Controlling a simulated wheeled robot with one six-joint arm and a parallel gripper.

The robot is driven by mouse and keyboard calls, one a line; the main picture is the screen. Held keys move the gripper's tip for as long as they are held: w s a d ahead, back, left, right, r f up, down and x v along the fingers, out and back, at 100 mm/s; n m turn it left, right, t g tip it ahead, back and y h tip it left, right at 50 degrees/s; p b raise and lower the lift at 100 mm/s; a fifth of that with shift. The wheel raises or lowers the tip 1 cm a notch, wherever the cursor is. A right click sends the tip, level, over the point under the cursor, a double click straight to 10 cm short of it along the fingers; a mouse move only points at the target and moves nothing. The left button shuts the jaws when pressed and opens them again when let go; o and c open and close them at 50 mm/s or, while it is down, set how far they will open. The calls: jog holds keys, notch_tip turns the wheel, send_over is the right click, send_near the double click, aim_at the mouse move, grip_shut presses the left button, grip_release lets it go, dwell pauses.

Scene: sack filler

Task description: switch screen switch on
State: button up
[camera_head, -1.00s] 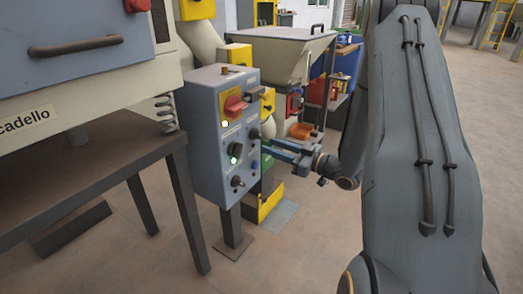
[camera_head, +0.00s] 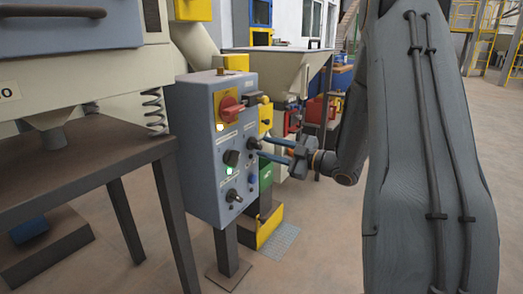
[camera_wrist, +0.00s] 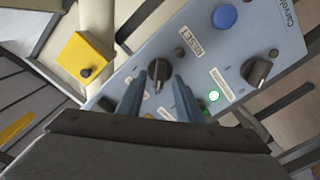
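The control box (camera_head: 205,150) is a blue-grey panel on a post, with several knobs, lamps and small labels I cannot read fully. My gripper (camera_head: 261,149) is at the right part of its face, by a black knob (camera_head: 253,143). In the wrist view my gripper (camera_wrist: 160,84) has its two blue-grey fingers apart, one on each side of a black knob (camera_wrist: 158,69) with a pale pointer line. I cannot tell whether they touch it. Another black knob (camera_head: 231,158) sits above a lit green lamp (camera_head: 229,171). I cannot read which knob is the screen switch.
A red rotary switch (camera_head: 230,108) on a yellow plate is at the panel's top. A blue button (camera_wrist: 225,16) and another knob (camera_wrist: 257,70) are near my fingers. A dark table (camera_head: 100,155) stands left; a hopper (camera_head: 283,70) stands behind. Floor at right is open.

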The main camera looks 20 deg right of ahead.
aim_at(257, 145)
jog(key=shift+b+x, duration=0.3)
jog(key=shift+x, duration=1.15)
grip_shut()
